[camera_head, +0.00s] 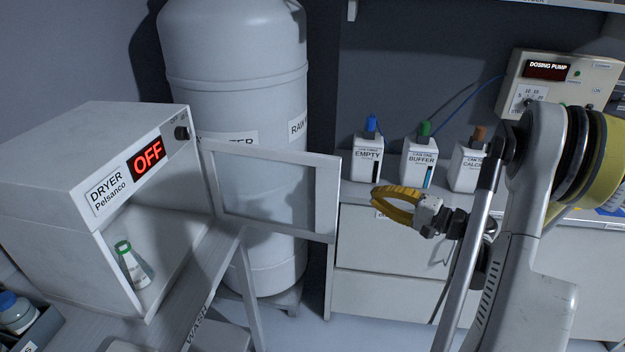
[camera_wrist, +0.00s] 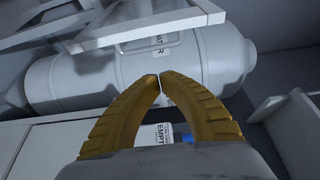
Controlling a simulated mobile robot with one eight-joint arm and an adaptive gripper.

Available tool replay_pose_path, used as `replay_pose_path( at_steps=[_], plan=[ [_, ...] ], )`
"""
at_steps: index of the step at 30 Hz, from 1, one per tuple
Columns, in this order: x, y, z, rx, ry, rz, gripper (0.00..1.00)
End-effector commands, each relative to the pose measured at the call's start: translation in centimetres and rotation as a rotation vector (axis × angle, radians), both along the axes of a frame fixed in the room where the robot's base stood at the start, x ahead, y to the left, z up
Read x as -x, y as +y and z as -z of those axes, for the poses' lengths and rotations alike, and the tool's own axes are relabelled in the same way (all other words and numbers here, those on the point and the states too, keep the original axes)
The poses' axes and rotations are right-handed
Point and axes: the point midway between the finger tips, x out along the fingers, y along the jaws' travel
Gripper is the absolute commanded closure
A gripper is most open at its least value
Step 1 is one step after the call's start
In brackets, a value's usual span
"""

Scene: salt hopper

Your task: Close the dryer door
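The dryer (camera_head: 75,155) is a white box at the left in the head view, with a red OFF display (camera_head: 148,158). Its front is open. The dryer door (camera_head: 328,198), a white frame around a clear pane, stands swung wide out to the right from the dryer's right front edge. My gripper (camera_head: 377,197) has yellow fingers and is to the right of the door's free edge, apart from it. Its fingertips meet with nothing between them. In the wrist view the gripper (camera_wrist: 160,78) is low centre, and a white frame that looks like the door (camera_wrist: 140,27) crosses the top.
A bottle with a green rim (camera_head: 132,268) stands inside the dryer. A big white tank (camera_head: 235,90) is behind the door. Several capped containers, one marked EMPTY (camera_head: 367,160), stand on the cabinet (camera_head: 385,285) behind my gripper. A table (camera_head: 205,265) carries the dryer.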

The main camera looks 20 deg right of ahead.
Motion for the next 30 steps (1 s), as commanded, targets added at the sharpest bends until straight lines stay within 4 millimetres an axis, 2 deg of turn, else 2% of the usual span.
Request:
replay_pose_path(
  at_steps=[3, 8, 19, 20, 24, 30],
  plan=[
    [0.0, -0.4, 0.1, -0.013, -0.016, 0.006, 1.0],
    [-1.6, 0.7, 0.2, -0.013, -0.016, 0.002, 1.0],
    [-8.4, 4.7, 0.3, -0.012, -0.015, 0.002, 1.0],
    [-8.5, 4.9, 0.3, -0.012, -0.015, 0.003, 1.0],
    [-6.5, 6.2, 0.3, -0.012, -0.014, 0.006, 1.0],
    [-5.4, 7.1, 0.2, -0.012, -0.014, 0.006, 1.0]
  ],
)
